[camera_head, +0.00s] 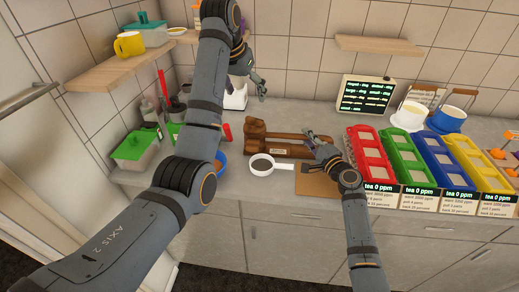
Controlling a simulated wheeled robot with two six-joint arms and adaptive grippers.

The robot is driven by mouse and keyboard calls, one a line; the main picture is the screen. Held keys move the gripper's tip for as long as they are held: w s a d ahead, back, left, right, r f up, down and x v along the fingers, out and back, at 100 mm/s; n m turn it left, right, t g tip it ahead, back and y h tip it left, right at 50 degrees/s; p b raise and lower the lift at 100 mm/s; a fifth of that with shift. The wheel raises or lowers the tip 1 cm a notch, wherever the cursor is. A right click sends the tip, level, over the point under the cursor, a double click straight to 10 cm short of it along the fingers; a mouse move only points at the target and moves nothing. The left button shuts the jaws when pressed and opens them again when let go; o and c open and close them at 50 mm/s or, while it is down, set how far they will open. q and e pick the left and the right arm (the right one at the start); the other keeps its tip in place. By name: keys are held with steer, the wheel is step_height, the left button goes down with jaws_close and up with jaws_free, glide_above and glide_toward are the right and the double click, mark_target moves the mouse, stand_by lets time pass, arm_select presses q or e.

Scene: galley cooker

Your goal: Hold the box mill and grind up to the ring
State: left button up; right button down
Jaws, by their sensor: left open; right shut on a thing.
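A brown wooden device (272,143), which looks like the box mill, lies on the counter in the middle. Its right end is partly hidden by my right gripper. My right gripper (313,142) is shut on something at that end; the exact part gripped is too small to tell. My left gripper (262,88) is open and empty, raised behind the wooden device near the back wall. No ring mark can be made out. A white round cup with a handle and dark contents (262,165) sits in front of the device.
Red (366,150), green (402,152), blue (439,155) and yellow (476,160) racks line the right. A brown board (316,184) lies at the counter's front. A white object (236,98) stands below my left gripper. A dark display (366,94) stands behind.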

stand_by(0.3)
steer(key=c, duration=1.1)
jaws_free()
steer(key=shift+c, duration=0.2)
